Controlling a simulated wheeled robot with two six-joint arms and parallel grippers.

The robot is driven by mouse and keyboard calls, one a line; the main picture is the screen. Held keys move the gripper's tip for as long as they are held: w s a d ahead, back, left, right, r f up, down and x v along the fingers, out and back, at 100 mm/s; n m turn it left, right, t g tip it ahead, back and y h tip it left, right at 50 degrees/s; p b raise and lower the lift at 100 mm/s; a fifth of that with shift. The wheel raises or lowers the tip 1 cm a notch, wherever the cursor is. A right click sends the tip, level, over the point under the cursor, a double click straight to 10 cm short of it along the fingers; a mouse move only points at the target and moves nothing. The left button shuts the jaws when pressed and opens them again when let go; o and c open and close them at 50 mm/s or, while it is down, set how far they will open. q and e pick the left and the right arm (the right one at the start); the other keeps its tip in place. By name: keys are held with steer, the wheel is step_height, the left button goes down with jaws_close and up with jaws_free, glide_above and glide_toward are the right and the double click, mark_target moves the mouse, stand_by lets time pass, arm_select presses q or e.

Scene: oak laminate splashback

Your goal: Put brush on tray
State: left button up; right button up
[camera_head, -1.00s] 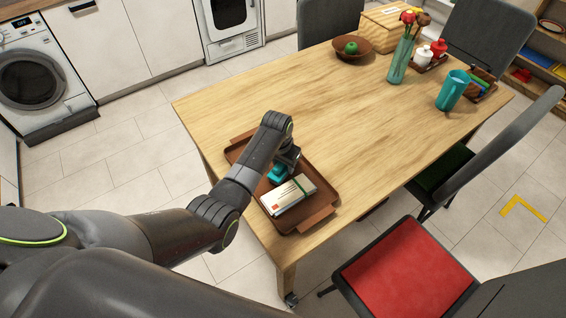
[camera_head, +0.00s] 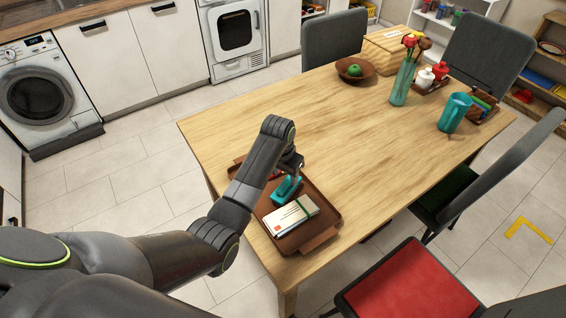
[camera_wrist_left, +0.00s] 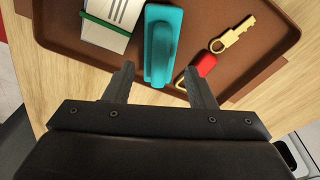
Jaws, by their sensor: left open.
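The teal brush (camera_head: 286,189) lies on the brown tray (camera_head: 328,212), beside a banded stack of envelopes (camera_head: 291,216). In the left wrist view the brush (camera_wrist_left: 162,45) lies lengthwise on the tray (camera_wrist_left: 205,15), with its near end between my fingertips in the picture. My left gripper (camera_wrist_left: 156,72) is open and empty, with a gap on both sides of the brush. In the head view my left gripper (camera_head: 291,170) is just above the brush, partly hidden by the wrist. My right gripper is not in view.
A key (camera_wrist_left: 233,35) with a red tag (camera_wrist_left: 204,64) lies on the tray. A bowl with a green apple (camera_head: 354,70), a flower vase (camera_head: 402,82) and a teal mug (camera_head: 454,112) stand farther back. The table's middle (camera_head: 340,130) is clear. Chairs stand around it.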

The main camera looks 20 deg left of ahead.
mark_target(283, 185)
arm_select(q)
steer(key=r, duration=0.5)
steer(key=shift+s+a+r, duration=0.1)
steer(key=shift+s+r, duration=0.25)
steer(key=shift+s, duration=0.05)
steer(key=s+a+f+n+t, duration=0.1)
steer(key=s+a+f, duration=0.3)
steer(key=s, duration=0.5)
steer(key=s+a+f+n, duration=0.1)
steer(key=s+a+f, duration=0.3)
steer(key=s, duration=0.5)
steer(key=s+a+r+n+y, duration=0.1)
steer(key=s+a+r, duration=0.1)
steer(key=s, duration=0.6)
steer(key=s+a+r+n+y, duration=0.1)
steer(key=s+a+r, duration=0.1)
steer(key=s, duration=0.7)
step_height(283, 185, down, 25)
steer(key=a, duration=0.2)
steer(key=s+d+f+g, duration=0.1)
steer(key=s+f, duration=1.4)
steer(key=shift+d+f+g+h, duration=0.15)
steer(key=shift+f+g+h, duration=0.05)
steer(key=shift+g+h, duration=0.1)
